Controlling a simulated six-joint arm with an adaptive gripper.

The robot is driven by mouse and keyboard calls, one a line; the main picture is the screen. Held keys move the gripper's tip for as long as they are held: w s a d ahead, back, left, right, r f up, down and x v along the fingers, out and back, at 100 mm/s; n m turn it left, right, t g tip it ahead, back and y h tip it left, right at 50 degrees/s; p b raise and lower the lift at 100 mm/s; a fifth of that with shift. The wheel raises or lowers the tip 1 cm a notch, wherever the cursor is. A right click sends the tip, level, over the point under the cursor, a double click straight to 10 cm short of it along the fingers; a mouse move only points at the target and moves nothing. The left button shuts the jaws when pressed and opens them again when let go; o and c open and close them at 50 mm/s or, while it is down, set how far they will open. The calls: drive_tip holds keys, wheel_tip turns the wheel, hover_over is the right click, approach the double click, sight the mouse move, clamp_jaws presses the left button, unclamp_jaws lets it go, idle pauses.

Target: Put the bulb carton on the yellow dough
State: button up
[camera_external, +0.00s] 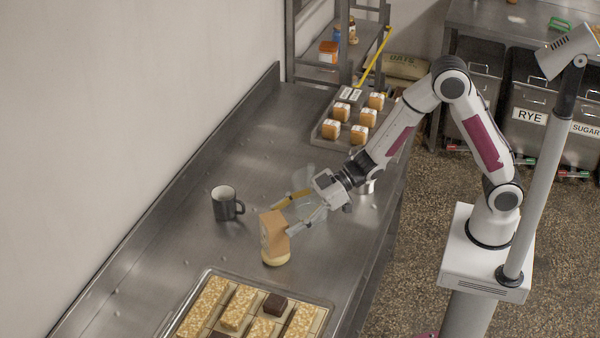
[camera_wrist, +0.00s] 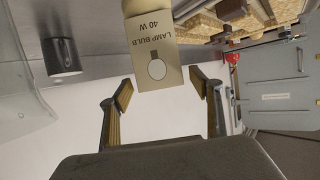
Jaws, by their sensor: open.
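The bulb carton (camera_external: 273,232) is a tan box, standing slightly tilted on top of the pale yellow dough (camera_external: 275,261). In the wrist view the carton (camera_wrist: 157,57) shows "LAMP BULB 40 W" and a bulb drawing, upside down. A bit of the yellow dough (camera_wrist: 139,5) shows at the top edge there. My gripper (camera_external: 286,216) is open, its fingertips close to the carton's near side. In the wrist view its fingers (camera_wrist: 163,88) are spread apart, with the carton ahead of them. The underside contact is partly hidden.
A dark mug (camera_external: 226,204) stands left of the carton on the steel counter (camera_external: 170,240). A clear glass vessel (camera_external: 309,190) is by my gripper.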

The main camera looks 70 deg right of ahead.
drive_tip(key=shift+v, duration=2)
drive_tip(key=shift+d, duration=0.1)
drive_tip(key=shift+w+d+r, duration=0.1)
drive_tip(key=shift+d+r, duration=0.15)
drive_tip(key=shift+d, duration=0.05)
drive_tip(key=s+d+r+m+h, duration=0.3)
drive_tip(key=s+d+r+h, duration=0.1)
drive_tip(key=d, duration=0.6)
drive_tip(key=s+d+r+m+h, duration=0.3)
drive_tip(key=d+r+h, duration=0.2)
drive_tip(key=d, duration=0.5)
drive_tip(key=s+d+m+g, duration=0.1)
drive_tip(key=s+d+g, duration=0.1)
drive_tip(key=s, duration=1)
drive_tip(key=s+d+m+g, duration=0.2)
drive_tip(key=s, duration=1)
drive_tip(key=shift+f+h, duration=0.2)
drive_tip(key=shift+h, duration=0.1)
